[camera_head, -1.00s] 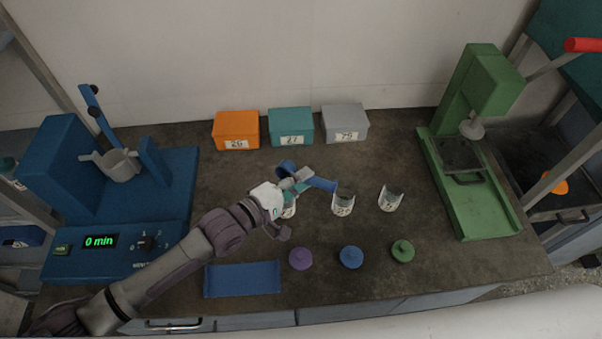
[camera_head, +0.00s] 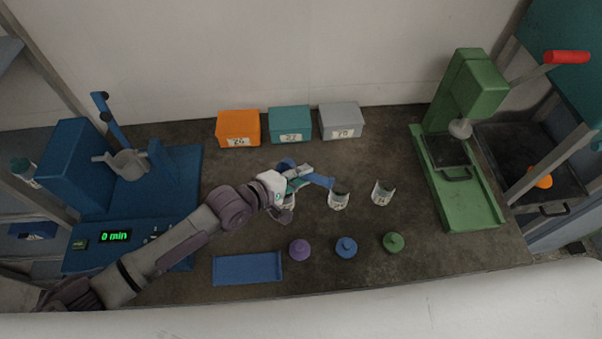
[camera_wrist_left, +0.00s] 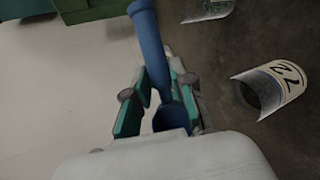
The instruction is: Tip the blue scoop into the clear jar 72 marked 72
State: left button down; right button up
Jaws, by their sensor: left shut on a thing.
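My left gripper (camera_head: 297,178) is shut on the blue scoop (camera_head: 320,181) and holds it above the bench. In the left wrist view the scoop (camera_wrist_left: 150,45) lies between the fingers (camera_wrist_left: 152,105), its long blue part pointing away from the wrist. A clear jar with a white label that seems to read 72 (camera_wrist_left: 285,78) is beside the scoop in that view, apart from it. In the head view the scoop's right end is just above and left of the middle jar (camera_head: 338,201), whose label is too small to read surely. My right gripper is out of view.
Another jar (camera_head: 382,194) stands to the right, and one (camera_head: 288,202) is partly hidden by my gripper. Purple (camera_head: 299,250), blue (camera_head: 346,248) and green (camera_head: 393,243) lids lie in front. A blue shaker (camera_head: 75,175) stands left, a green press (camera_head: 460,190) right.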

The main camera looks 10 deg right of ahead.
pick_arm(q)
jog(key=shift+w+d+r+n+g+y+p, duration=0.15)
jog(key=shift+r+g+y+p, duration=0.35)
jog(key=shift+p, duration=1.1)
jog(key=shift+w+r+n+g+y+p, duration=0.1)
jog(key=shift+r+n+g+y+p, duration=0.35)
jog(key=shift+p, duration=1.1)
jog(key=shift+w+f+g+y+p, duration=0.15)
jog(key=shift+g+y+p, duration=0.1)
jog(key=shift+g+p, duration=0.3)
jog(key=shift+f, duration=0.25)
jog(key=shift+r, duration=0.1)
jog(key=shift+w+d+r+g+y, duration=0.15)
jog(key=shift+r+g+y, duration=0.15)
jog(key=shift+g+y, duration=0.45)
jog(key=shift+n+g+y, duration=0.5)
jog(key=shift+g+y, duration=0.05)
jog(key=shift+g, duration=0.5)
